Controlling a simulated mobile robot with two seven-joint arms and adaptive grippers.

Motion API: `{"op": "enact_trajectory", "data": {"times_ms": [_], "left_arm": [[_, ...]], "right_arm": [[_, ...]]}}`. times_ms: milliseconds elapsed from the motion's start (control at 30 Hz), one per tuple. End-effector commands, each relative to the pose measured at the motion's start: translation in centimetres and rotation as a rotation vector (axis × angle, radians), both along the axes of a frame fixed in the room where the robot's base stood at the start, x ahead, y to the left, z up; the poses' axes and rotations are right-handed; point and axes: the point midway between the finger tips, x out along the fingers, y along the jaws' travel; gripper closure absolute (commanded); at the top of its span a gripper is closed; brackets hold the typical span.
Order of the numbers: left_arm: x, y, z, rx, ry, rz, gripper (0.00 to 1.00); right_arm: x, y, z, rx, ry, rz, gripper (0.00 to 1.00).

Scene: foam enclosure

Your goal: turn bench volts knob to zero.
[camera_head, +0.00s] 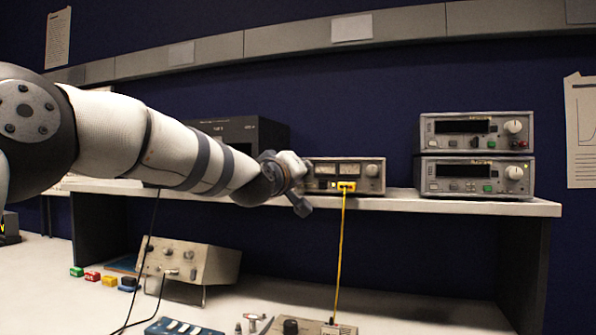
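My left arm reaches in from the left, and my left gripper (300,196) is in front of the left end of a grey instrument (345,185) on the shelf. The gripper is small and seen from behind, so whether its fingers are open or shut is unclear. The instrument has meters, a yellow plug (346,187) and a knob (372,170) at its right; part of its left side is hidden. Another dark knob (290,326) sits on a box at the bottom edge. No readable label shows which knob is the bench volts knob. My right gripper is not in view.
Two stacked instruments (475,178) with knobs stand at the right of the shelf (460,206). A yellow cable (340,250) hangs from the shelf to the bench. A tilted beige box (190,262) and small coloured blocks (92,277) are below my arm. The right bench is clear.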

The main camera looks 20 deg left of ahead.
Motion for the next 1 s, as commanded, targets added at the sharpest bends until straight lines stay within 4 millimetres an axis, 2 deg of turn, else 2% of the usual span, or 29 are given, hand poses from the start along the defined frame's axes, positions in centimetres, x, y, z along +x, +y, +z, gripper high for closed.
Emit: {"op": "enact_trajectory", "data": {"times_ms": [200, 233, 300, 633, 1000], "left_arm": [[0.0, 0.0, 0.3, 0.0, -0.007, 0.001, 1.0], [0.0, 0.0, 0.3, 0.0, -0.007, 0.001, 0.73], [0.0, 0.0, 0.3, 0.0, -0.006, 0.001, 0.59], [-0.4, 0.0, 0.1, 0.001, -0.001, 0.0, 0.59], [-6.7, 0.2, -0.1, 0.001, -0.003, -0.001, 0.59]], "right_arm": [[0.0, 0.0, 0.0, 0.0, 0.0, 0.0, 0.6], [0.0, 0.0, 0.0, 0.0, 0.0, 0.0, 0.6], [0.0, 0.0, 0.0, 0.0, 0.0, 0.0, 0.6], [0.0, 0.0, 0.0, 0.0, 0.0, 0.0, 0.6], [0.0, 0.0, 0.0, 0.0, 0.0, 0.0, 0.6]]}}
